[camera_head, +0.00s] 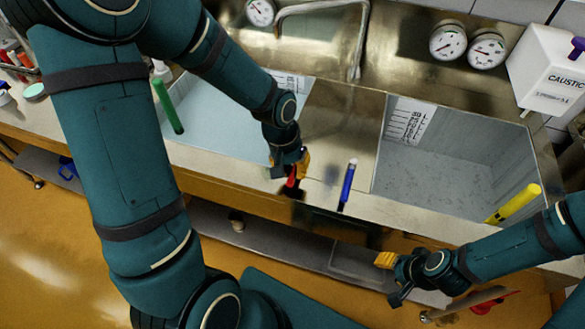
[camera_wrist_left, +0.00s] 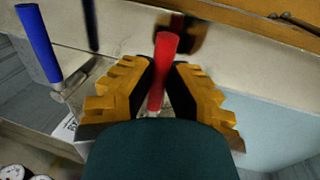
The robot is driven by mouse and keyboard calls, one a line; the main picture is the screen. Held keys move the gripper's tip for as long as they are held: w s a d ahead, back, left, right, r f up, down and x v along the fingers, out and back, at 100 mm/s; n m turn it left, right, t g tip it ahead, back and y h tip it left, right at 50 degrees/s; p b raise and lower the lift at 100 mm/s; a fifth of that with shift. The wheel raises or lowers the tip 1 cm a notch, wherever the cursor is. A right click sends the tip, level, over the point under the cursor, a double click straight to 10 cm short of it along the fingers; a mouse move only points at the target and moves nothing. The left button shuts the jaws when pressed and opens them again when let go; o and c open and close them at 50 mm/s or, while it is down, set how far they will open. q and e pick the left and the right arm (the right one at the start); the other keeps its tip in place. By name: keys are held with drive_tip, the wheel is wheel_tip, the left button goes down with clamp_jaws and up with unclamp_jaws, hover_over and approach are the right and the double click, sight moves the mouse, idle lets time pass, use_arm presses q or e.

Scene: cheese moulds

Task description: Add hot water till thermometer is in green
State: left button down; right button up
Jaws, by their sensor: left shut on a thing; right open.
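My left gripper (camera_head: 290,170) is shut on the red tap lever (camera_head: 291,184) at the front rim between two basins. The left wrist view shows the red lever (camera_wrist_left: 165,52) standing between the yellow-padded fingers (camera_wrist_left: 160,92). A blue tap lever (camera_head: 348,184) stands to its right; it also shows in the left wrist view (camera_wrist_left: 39,45). A bent metal spout (camera_head: 357,50) rises at the back; no stream shows. Round dials (camera_head: 448,42), (camera_head: 487,51) and (camera_head: 260,12) sit on the back panel; their needles are too small to read. My right gripper (camera_head: 393,276) is open and empty.
The left basin (camera_head: 205,115) looks pale blue, the right basin (camera_head: 440,180) grey. A green rod (camera_head: 168,106) and a yellow rod (camera_head: 514,203) lean at the basins. A white caustic container (camera_head: 550,75) stands at the right. A shelf (camera_head: 270,246) runs below.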

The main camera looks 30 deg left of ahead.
use_arm(q)
drive_tip(key=c, duration=0.9)
unclamp_jaws()
drive_tip(key=shift+s+d+f, duration=0.1)
drive_tip(key=shift+r, duration=0.55)
wheel_tip(320, 180, up, 11)
drive_tip(key=a, duration=0.2)
drive_tip(key=shift+s+a, duration=0.15)
drive_tip(key=shift+f, duration=0.15)
